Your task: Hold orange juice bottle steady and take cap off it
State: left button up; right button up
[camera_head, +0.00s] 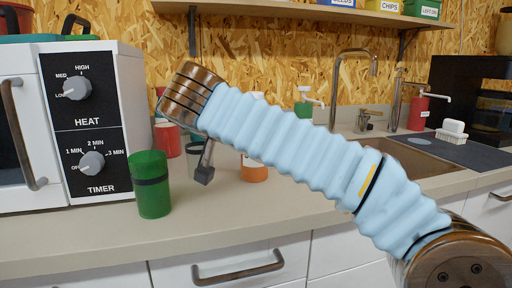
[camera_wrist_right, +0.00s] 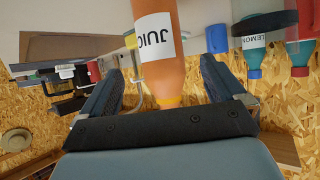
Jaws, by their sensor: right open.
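The orange juice bottle (camera_head: 254,172) stands on the counter in the head view, mostly hidden behind my right arm. In the right wrist view the orange bottle (camera_wrist_right: 166,75) appears upside down, with part of a white "JUIC" label showing and its orange cap (camera_wrist_right: 168,101) towards my palm. My right gripper (camera_wrist_right: 166,62) is open, with one finger on each side of the bottle and visible gaps between. In the head view only one dark fingertip of the right gripper (camera_head: 204,174) shows below the wrist. My left gripper is not in view.
A green container with a black band (camera_head: 151,184) stands left of the bottle, by the white microwave (camera_head: 90,125). A red container (camera_head: 167,140) is behind it. A lemon bottle (camera_wrist_right: 254,50) shows in the right wrist view. A sink (camera_head: 405,152) lies right; the front counter is clear.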

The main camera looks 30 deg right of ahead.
jog(key=x, duration=0.8)
jog(key=shift+w+f+p, duration=0.1)
jog(key=shift+p, duration=0.25)
jog(key=c, duration=1.4)
jog(key=shift+r, duration=0.5)
jog(key=r, duration=0.3)
jog(key=shift+a, duration=0.2)
jog(key=w+p+v, duration=0.1)
jog(key=v, duration=0.4)
jog(key=w+a+r+v, duration=0.1)
jog(key=v, duration=0.4)
jog(key=w+a+p+v, duration=0.1)
jog(key=v, duration=0.5)
jog(key=shift+w+r+p, duration=0.1)
jog(key=shift+r+p, duration=0.15)
jog(key=shift+p, duration=0.05)
